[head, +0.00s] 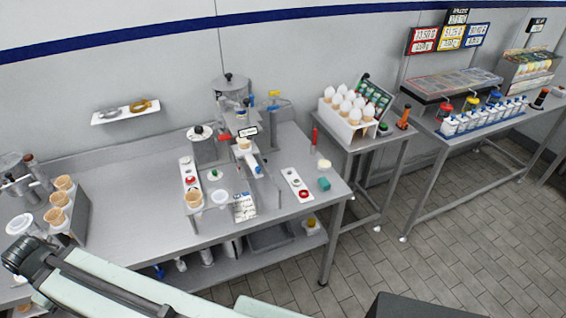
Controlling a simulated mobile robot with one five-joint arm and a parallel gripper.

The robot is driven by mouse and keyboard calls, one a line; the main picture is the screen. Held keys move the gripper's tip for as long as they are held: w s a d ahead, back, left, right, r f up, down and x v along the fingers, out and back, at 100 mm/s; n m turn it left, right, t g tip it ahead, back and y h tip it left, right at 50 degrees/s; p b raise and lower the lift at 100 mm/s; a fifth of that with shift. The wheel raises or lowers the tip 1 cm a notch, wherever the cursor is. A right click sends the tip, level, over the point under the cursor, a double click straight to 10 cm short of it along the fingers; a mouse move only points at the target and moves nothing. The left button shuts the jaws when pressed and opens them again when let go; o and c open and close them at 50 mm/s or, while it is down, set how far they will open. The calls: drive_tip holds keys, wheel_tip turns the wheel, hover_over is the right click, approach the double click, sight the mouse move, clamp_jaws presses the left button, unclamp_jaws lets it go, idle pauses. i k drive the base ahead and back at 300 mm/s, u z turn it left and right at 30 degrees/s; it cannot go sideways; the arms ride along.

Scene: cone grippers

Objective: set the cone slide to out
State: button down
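What looks like the cone slide (246,158) is a narrow pale piece near the middle of the steel table in the head view. A cone (244,144) stands at its far end, beside a small black-framed sign (247,132) too small to read. A blue part (257,169) shows at its near end. I cannot tell whether the slide is in or out. My arm crosses the lower left corner, well apart from the slide. No gripper fingers show, so my gripper is not in view.
A white strip with red buttons (188,172) and a cone (194,199) stand left of the slide. A white box (244,206) sits in front, and another strip (297,184) lies right. Cones in a holder (62,190) stand far left. The steel table (130,185) is bare left of centre.

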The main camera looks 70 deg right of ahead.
sight(246, 154)
drive_tip(key=z, duration=0.05)
drive_tip(key=k, duration=0.8)
drive_tip(key=z, duration=1.5)
drive_tip(key=i, duration=0.5)
drive_tip(key=z, duration=0.05)
drive_tip(key=k, duration=0.45)
drive_tip(key=z, duration=0.1)
drive_tip(key=i, duration=0.35)
drive_tip(key=u, duration=1.4)
